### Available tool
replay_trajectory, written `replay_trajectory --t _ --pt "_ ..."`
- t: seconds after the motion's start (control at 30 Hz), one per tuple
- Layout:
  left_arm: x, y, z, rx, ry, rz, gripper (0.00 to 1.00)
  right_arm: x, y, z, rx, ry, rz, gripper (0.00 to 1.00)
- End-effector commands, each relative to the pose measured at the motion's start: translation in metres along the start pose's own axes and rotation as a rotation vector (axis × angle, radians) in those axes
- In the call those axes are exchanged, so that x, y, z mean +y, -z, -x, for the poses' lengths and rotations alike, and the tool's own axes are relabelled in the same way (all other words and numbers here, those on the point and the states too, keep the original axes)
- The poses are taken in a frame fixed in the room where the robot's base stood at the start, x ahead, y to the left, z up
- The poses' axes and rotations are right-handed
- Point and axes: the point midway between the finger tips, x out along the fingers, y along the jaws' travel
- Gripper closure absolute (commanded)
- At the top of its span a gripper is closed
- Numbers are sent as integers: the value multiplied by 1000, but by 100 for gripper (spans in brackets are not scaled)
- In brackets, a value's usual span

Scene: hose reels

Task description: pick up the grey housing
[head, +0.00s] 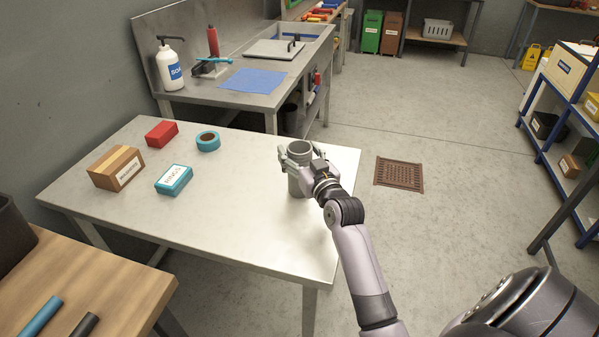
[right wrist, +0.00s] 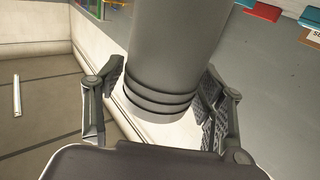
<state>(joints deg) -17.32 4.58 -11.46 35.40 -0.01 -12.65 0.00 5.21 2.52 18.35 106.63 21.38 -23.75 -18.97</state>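The grey housing (head: 299,183) is an upright cylinder with an open top, standing on the steel table near its right end. In the right wrist view the housing (right wrist: 172,60) fills the middle, with dark ring grooves near one end. My right gripper (head: 301,152) is around the upper part of the housing, a finger on either side. In the wrist view my right gripper (right wrist: 163,85) has its fingers spread beside the housing, with a narrow gap at the left finger. Contact at the right finger is unclear. My left gripper is not in view.
The steel table (head: 235,225) also holds a cardboard box (head: 116,168), a red box (head: 161,132), a blue labelled box (head: 173,180) and a blue tape roll (head: 208,141), all left of the housing. A wooden bench (head: 100,285) is at lower left. A floor drain (head: 399,174) lies right.

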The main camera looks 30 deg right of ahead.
Motion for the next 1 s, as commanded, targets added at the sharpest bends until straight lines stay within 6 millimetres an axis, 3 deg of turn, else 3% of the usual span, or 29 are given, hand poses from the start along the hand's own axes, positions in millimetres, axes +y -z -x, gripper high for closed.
replay_trajectory --t 0.9,1.0 --pt "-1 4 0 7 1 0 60 0 0 0 0 0 0 100" --pt "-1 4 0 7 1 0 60 0 1 0 2 0 0 100"
